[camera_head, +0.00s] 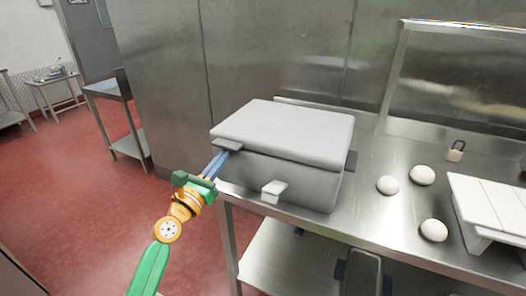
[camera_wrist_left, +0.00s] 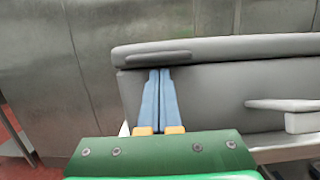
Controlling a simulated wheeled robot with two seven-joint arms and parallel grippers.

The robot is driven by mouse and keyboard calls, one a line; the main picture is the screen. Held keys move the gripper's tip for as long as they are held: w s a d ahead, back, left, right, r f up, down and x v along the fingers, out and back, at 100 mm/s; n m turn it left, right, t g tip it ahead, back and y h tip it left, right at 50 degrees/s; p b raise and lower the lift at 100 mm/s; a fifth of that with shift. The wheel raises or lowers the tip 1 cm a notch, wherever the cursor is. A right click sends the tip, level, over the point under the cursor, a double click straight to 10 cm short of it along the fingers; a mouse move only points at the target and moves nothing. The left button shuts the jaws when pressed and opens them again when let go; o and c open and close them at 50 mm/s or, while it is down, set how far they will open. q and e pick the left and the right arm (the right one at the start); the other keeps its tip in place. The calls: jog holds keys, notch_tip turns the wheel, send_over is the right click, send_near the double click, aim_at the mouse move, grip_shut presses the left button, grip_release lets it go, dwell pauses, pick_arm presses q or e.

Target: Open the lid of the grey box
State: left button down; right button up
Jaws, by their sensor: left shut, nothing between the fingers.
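The grey box (camera_head: 300,183) stands on the steel table with its lid (camera_head: 285,130) down. A dark grey tab (camera_head: 228,144) juts from the lid's front edge near the left corner. My left gripper (camera_head: 222,158) is shut and empty, with its blue fingertips just under that tab. In the left wrist view the shut fingers (camera_wrist_left: 155,75) point at the box front, tips at the underside of the lid's tab (camera_wrist_left: 158,59). I cannot tell whether they touch it. A light grey handle (camera_head: 273,190) sticks out from the box front. My right gripper is not in view.
The steel table (camera_head: 385,225) carries several white round objects (camera_head: 388,185), a padlock (camera_head: 455,151) and a white slatted stand (camera_head: 490,205) right of the box. A steel wall (camera_head: 270,50) rises behind the box. Red floor (camera_head: 95,210) is open on the left.

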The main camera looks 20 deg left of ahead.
aim_at(221, 133)
pick_arm(q)
jog(key=r+p, duration=0.4)
jog(key=w+r+p, duration=0.1)
jog(key=r+p, duration=0.1)
jog(key=r, duration=0.1)
jog(key=shift+p, duration=0.35)
jog(key=shift+r, duration=0.1)
jog(key=r+p, duration=0.1)
jog(key=w+r+p, duration=0.1)
jog(key=r, duration=0.1)
jog(key=shift+w+d+p, duration=0.1)
jog(key=shift+w+p, duration=0.05)
jog(key=shift+p, duration=0.25)
jog(key=w+r+p, duration=0.2)
jog(key=r, duration=0.1)
jog(key=r+p, duration=0.2)
jog(key=shift+w+d, duration=0.1)
jog(key=shift+w, duration=0.3)
jog(key=shift+r, duration=0.1)
